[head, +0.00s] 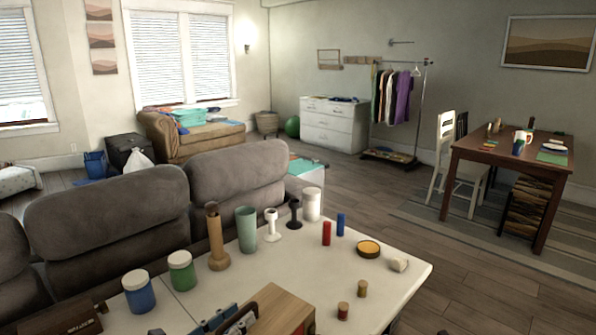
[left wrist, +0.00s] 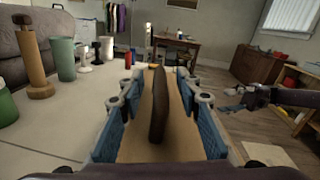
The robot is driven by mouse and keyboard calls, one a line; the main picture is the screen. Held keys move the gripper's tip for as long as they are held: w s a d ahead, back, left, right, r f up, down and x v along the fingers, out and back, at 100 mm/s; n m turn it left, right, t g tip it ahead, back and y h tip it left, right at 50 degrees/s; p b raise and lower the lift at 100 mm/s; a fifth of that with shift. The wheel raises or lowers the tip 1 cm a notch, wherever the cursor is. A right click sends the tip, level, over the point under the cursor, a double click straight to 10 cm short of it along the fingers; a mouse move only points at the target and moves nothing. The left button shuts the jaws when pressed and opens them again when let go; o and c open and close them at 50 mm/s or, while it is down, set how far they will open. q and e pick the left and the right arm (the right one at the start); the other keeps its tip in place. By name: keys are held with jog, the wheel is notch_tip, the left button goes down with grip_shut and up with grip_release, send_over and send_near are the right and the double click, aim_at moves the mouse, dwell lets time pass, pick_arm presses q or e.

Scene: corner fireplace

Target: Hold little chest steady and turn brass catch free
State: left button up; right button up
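The little chest (head: 282,306), a light wooden box, stands at the near edge of the white table, cut off by the bottom of the head view. In the left wrist view, its tan top (left wrist: 180,120) fills the space between my left gripper's blue fingers (left wrist: 160,84). The pads lie along both its sides and appear to touch it. A dark upright piece (left wrist: 158,105) runs along the middle of the top. My left gripper also shows in the head view (head: 235,322). I cannot make out the brass catch. My right gripper (left wrist: 230,100) is small at the right, apart from the chest.
The white table (head: 300,260) holds several jars, a green cup (head: 246,229), a wooden post (head: 216,240), red and blue cylinders and small corks beyond the chest. A dark box (head: 65,318) lies at the lower left.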

pick_arm(q)
jog(key=o, duration=0.6)
